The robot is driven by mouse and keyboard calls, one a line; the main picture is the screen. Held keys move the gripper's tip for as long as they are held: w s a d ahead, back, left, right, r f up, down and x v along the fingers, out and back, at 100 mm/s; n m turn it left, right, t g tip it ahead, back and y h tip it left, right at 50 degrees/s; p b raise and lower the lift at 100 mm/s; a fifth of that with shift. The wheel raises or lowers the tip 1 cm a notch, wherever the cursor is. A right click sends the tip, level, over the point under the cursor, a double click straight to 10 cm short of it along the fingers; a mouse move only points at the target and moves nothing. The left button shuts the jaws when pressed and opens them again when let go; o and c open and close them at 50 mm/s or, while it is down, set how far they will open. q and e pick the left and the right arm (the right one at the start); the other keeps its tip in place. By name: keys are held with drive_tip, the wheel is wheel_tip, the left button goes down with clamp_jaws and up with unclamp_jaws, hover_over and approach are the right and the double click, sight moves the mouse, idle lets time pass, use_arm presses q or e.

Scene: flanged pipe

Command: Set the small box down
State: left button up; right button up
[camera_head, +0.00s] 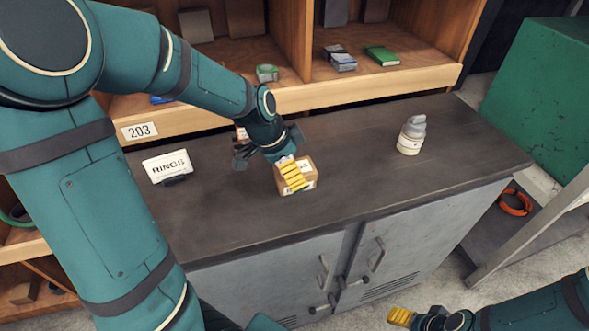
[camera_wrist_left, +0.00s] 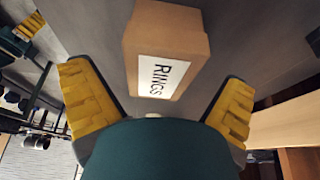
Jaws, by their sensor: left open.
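The small cardboard box (camera_head: 310,175) rests on the dark counter top (camera_head: 350,190), near its front edge. In the left wrist view the box (camera_wrist_left: 190,45) shows a white label reading RINGS and lies just beyond the fingers. My left gripper (camera_head: 291,176) is at the box, and its yellow finger hides part of it. In the left wrist view the left gripper (camera_wrist_left: 158,98) has its yellow-padded fingers wide apart, with gaps to the box on both sides. My right gripper (camera_head: 402,317) is low at the bottom right, away from the counter; its opening is unclear.
A white RINGS sign (camera_head: 168,166) stands on the counter at left. A grey-capped bottle (camera_head: 411,137) stands at right. Wooden shelves (camera_head: 285,95) with small boxes rise behind. The counter between box and bottle is clear. A green cabinet (camera_head: 540,85) stands far right.

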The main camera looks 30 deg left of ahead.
use_arm(q)
drive_tip(key=p+v, duration=0.2)
drive_tip(key=v, duration=0.8)
drive_tip(key=shift+r, duration=0.2)
